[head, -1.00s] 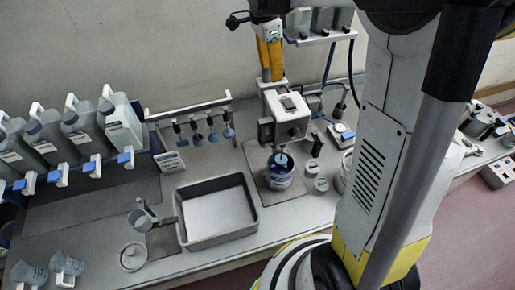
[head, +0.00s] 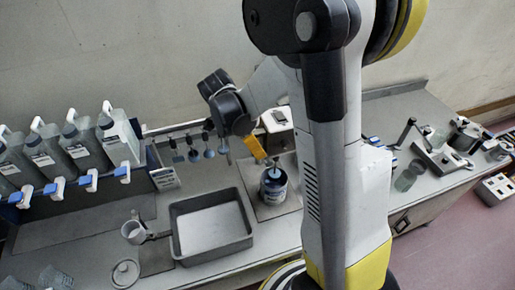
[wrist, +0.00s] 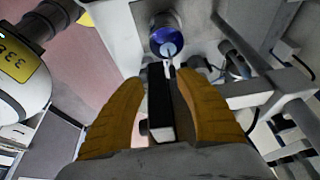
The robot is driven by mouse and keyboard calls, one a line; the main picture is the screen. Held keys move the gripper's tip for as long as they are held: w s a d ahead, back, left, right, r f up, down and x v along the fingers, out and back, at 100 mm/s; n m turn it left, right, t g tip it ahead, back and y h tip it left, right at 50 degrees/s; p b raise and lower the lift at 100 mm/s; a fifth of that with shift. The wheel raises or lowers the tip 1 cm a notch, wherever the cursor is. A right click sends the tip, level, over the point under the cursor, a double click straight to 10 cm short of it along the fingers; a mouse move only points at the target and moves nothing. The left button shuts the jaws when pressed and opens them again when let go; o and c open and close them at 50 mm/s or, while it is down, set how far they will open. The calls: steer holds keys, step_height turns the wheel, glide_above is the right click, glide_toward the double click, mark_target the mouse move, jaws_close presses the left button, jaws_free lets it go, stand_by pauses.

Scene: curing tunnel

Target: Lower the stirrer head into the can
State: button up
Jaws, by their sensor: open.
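The stirrer head (head: 278,120) is a white box on its stand, partly hidden behind my arm in the head view. Its pale round stirrer disc (head: 275,172) shows over the mouth of the blue-labelled can (head: 272,192). In the wrist view the can (wrist: 160,32) is at top centre, with the disc (wrist: 169,50) across its dark blue opening. My gripper (head: 260,157) has its orange fingers beside the stirrer head. In the wrist view my gripper (wrist: 163,76) is open, with a black-and-white bar (wrist: 160,110) between its fingers; contact cannot be told.
A grey tray (head: 250,240) stands left of the can. Several hanging paddles (head: 208,150) and a row of jugs (head: 116,135) are further left. A lever press (head: 440,160) and glass jars (head: 408,178) stand to the right.

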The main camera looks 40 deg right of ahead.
steer(key=shift+d+f, duration=0.15)
steer(key=shift+f, duration=0.2)
steer(key=shift+s+f, duration=0.1)
steer(key=shift+s, duration=0.05)
steer(key=shift+c, duration=0.5)
jaws_close()
step_height(320, 180, down, 14)
steer(key=b, duration=1.2)
steer(key=shift+r, duration=0.2)
